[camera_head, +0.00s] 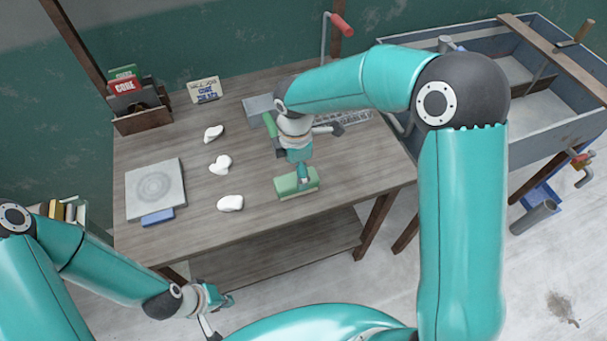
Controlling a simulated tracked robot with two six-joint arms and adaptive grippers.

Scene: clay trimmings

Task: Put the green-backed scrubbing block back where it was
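The green-backed scrubbing block (286,185) is at the front right of the wooden workbench, green side up with a pale underside. My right gripper (303,175) points down at it from above, and a finger overlaps the block's top. Whether its fingers are closed on the block, and whether the block is clear of the bench, I cannot tell. My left gripper (217,309) hangs in front of the bench, low over the floor. Its fingers look spread apart and nothing is between them.
The workbench (255,222) carries several white lumps (221,165), a grey slab (155,190) with a blue block (157,217), a grey plate (258,106), a box of books (140,108) and a card (204,90). A sink trough (560,135) stands at right.

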